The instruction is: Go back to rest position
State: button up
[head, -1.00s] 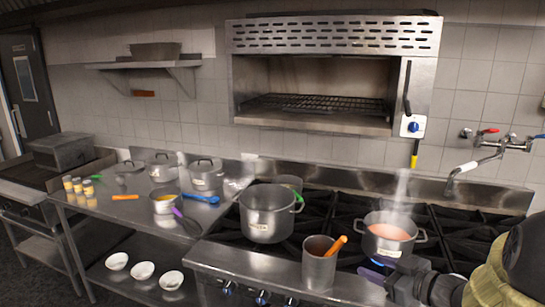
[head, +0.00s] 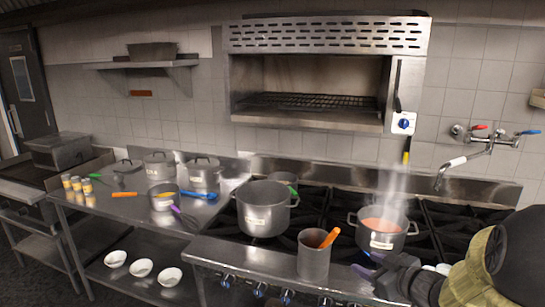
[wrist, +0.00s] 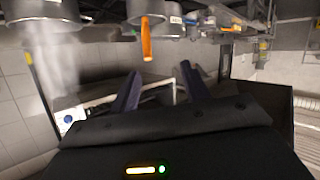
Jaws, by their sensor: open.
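My gripper (head: 368,270) is low at the front of the stove in the head view, just in front of the small pot. Its two dark fingers also show in the wrist view (wrist: 158,88); they are spread apart with nothing between them. The small steaming pot (head: 381,240) on the burner holds an orange-pink liquid. My forearm comes in from the lower right.
A metal utensil holder (head: 313,262) with an orange handle (head: 330,237) stands left of my gripper at the stove's front edge. A large pot (head: 264,212) sits behind it. A tap (head: 480,150) is at the right wall. The steel counter at left holds several pots.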

jog(key=s+a+f+m+g+h, duration=0.3)
jog(key=s+a+f+g, duration=0.1)
jog(key=s, duration=0.5)
jog(key=s+a+f+m+g+h, duration=0.3)
jog(key=s+f+g, duration=0.3)
jog(key=s, duration=0.2)
jog(key=shift+s+a+m, duration=0.4)
jog(key=shift+a+m, duration=0.1)
jog(key=shift+a, duration=0.25)
jog(key=shift+w, duration=0.2)
jog(key=shift+s+d, duration=0.15)
jog(key=shift+s, duration=0.1)
